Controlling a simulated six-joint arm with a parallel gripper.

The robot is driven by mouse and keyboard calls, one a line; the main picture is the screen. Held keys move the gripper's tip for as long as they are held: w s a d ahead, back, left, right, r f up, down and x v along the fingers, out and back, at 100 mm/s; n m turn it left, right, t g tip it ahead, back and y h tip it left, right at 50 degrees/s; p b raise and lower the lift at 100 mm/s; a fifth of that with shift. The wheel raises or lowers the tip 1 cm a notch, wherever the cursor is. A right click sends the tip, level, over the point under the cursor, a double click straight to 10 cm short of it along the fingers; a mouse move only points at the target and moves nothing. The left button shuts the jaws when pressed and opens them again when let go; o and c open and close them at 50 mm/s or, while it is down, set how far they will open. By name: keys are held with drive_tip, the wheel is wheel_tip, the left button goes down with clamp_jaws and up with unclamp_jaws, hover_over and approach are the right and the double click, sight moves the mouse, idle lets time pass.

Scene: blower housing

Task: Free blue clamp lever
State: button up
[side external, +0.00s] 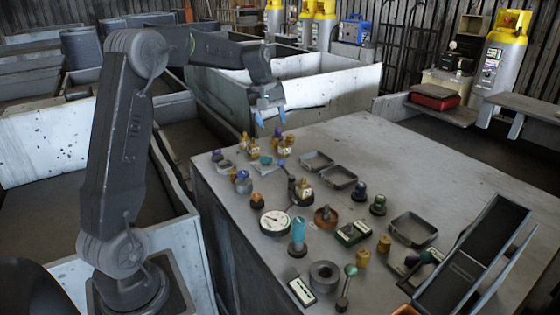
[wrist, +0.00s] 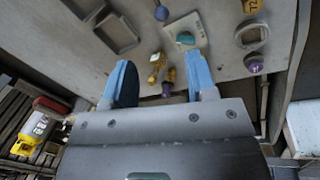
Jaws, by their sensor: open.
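My gripper (side external: 270,119) is open and empty, held above the back left part of the grey work table; its two blue fingers also show in the wrist view (wrist: 160,65). A blue ball knob (wrist: 161,12) shows at the top edge of the wrist view, beyond the fingertips; what it is fixed to is cut off. In the side view a lever with a dark blue knob (side external: 281,164) leans up beside a brass part. I cannot tell surely that this is the clamp lever. It stands below my gripper and apart from it.
Brass fittings (wrist: 156,66) with a purple knob (wrist: 167,89) lie below and between my fingers. A teal knob on a pale plate (wrist: 185,39) is close by. Open trays (side external: 338,177), a dial gauge (side external: 275,222) and a dark chute (side external: 478,255) stand on the table. Its back right is clear.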

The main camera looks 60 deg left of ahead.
sight(280, 160)
drive_tip(key=w+f, duration=0.1)
drive_tip(key=f, duration=0.8)
drive_tip(key=w+f, duration=0.1)
drive_tip(key=f, duration=0.4)
drive_tip(key=shift+w+d, duration=0.2)
drive_tip(key=shift+w, duration=0.1)
drive_tip(key=shift+c, duration=0.4)
drive_tip(key=shift+r, duration=0.1)
clamp_jaws()
